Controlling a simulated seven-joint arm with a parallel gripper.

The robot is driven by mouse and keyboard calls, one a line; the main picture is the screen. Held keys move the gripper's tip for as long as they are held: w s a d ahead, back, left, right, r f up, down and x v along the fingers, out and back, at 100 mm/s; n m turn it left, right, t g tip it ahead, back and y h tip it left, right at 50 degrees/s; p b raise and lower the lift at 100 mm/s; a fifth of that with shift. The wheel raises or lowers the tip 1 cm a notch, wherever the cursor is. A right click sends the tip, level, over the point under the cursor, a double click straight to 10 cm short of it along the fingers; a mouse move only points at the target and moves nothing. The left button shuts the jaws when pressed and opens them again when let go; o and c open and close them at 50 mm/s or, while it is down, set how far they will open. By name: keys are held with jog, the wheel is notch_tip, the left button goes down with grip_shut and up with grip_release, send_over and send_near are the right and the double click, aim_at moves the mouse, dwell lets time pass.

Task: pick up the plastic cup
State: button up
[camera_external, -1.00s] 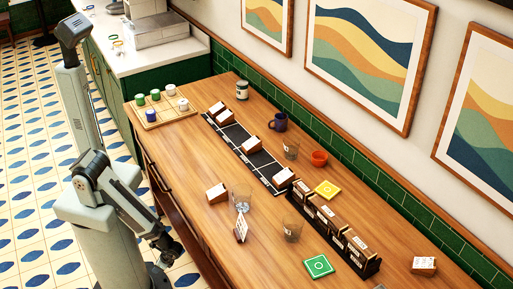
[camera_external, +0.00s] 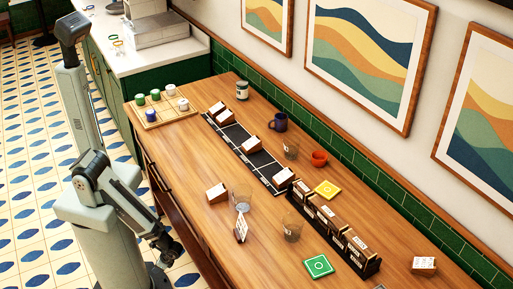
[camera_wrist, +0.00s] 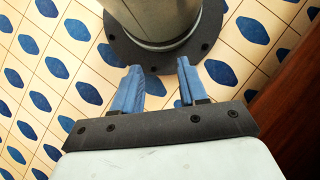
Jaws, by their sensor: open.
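Several clear cups stand on the wooden counter in the external view. One clear cup (camera_external: 241,198) is near the middle, between a white-and-brown box and a small white card. Another clear cup (camera_external: 292,229) is to its right and nearer the front, and a third (camera_external: 290,150) is farther back by the blue mug. I cannot tell which one is the plastic cup. My gripper (camera_wrist: 158,72) shows in the wrist view with two blue fingers apart and nothing between them. It points down over the tiled floor beside my base, away from the counter. No cup is in the wrist view.
Bare wood lies at the counter's left front.

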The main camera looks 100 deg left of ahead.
jog(key=o, duration=1.1)
